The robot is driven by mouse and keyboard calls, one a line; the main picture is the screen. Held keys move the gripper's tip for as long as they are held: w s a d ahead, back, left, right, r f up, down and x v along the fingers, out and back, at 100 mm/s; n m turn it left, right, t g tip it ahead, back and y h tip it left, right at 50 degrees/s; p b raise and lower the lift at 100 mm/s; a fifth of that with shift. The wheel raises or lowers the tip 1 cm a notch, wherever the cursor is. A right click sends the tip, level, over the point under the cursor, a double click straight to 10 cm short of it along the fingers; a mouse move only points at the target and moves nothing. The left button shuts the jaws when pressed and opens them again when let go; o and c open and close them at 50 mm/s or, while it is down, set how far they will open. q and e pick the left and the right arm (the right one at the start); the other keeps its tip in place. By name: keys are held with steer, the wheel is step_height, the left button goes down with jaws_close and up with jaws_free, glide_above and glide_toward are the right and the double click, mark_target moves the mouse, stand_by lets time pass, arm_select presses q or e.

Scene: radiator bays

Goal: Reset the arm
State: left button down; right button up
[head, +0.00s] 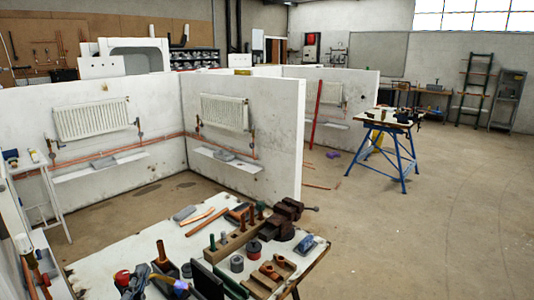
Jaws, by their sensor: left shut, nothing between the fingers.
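My left gripper (139,277) appears as a small dark shape at the bottom left, over the near left part of the workbench (102,262). It is shut with nothing held. Its outline is hard to separate from the dark and red tools around it, and I cannot tell whether it touches any of them. Most of the left arm is not clear. My right gripper is not in view.
The bench holds a vice (284,222), a wooden tool block (238,240) and several small tools. White partition walls with radiators (92,119) stand behind it. A blue-legged trestle (392,155) stands at the right. The floor (430,230) at the right is clear.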

arm_select(q)
steer(key=s+a+f+n+g+y, duration=0.1)
steer(key=s+f+n+g, duration=0.35)
steer(key=f, duration=0.35)
steer(key=s+a+f+n+g+y, duration=0.1)
steer(key=s+f+n+g, duration=0.35)
steer(key=f, duration=0.45)
steer(key=s+d+f+n+g+h, duration=0.1)
steer(key=s+d+f+g+h, duration=0.1)
steer(key=s+d+f+g, duration=0.45)
steer(key=s+d+f+n+g+h, duration=0.1)
steer(key=s+f+h, duration=0.15)
steer(key=s, duration=0.75)
step_height(320, 180, down, 27)
steer(key=s+g, duration=0.1)
steer(key=s, duration=0.1)
steer(key=s+a+f, duration=0.1)
steer(key=s+f, duration=0.6)
steer(key=s, duration=0.1)
steer(key=s+a+f+g+y, duration=0.1)
steer(key=s+a+f, duration=0.1)
steer(key=s+f, duration=0.6)
steer(key=shift+a+f, duration=0.15)
steer(key=shift+a, duration=0.1)
